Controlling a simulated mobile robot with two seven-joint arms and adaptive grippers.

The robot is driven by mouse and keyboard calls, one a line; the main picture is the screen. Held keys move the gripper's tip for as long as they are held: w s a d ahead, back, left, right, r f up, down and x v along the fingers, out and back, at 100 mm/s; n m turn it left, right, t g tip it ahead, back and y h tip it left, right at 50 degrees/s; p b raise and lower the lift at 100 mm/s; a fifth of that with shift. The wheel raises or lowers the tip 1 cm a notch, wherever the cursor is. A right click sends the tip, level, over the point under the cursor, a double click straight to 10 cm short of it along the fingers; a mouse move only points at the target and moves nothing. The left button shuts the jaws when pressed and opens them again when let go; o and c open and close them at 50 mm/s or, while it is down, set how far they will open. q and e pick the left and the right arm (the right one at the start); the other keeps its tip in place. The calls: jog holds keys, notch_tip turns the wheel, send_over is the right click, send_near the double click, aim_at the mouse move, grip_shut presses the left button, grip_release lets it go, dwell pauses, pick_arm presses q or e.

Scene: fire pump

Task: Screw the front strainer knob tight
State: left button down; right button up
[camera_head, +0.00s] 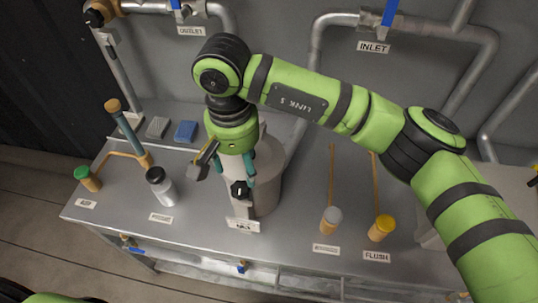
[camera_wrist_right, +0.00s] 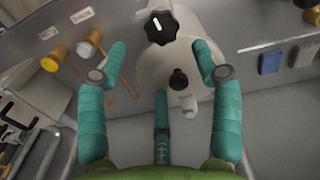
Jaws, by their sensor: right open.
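A black lobed knob (camera_head: 239,189) is at the front of the grey cylindrical strainer body (camera_head: 267,180) on the bench. In the wrist view the black knob (camera_wrist_right: 160,27) has a white pointer line, and it lies just beyond the teal fingertips. My right gripper (camera_head: 234,166) is above and behind the knob, open and empty. In the wrist view its fingers (camera_wrist_right: 160,60) are spread apart, with the knob not between them. A smaller black knob (camera_wrist_right: 179,79) sits on the pale body between the fingers. The right arm hides part of the strainer. My left gripper is not in view.
A blue block (camera_head: 186,131) lies at the back. Pipes run along the wall.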

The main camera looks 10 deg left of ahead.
aim_at(240, 187)
jog(key=shift+s+a+r+n, duration=0.15)
jog(key=shift+s+n, duration=0.1)
jog(key=shift+n, duration=0.35)
jog(key=shift+s+f+p, duration=0.15)
jog(key=shift+f+p, duration=0.3)
jog(key=shift+f, duration=0.05)
notch_tip(240, 187, down, 5)
jog(key=shift+s+a+r+p, duration=0.1)
jog(key=shift+a+r+p, duration=0.1)
jog(key=shift+p, duration=1.05)
jog(key=shift+d+f, duration=0.1)
jog(key=shift+f, duration=0.65)
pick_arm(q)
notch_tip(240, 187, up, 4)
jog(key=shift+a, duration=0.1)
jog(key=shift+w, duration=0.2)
pick_arm(e)
jog(key=c, duration=1.1)
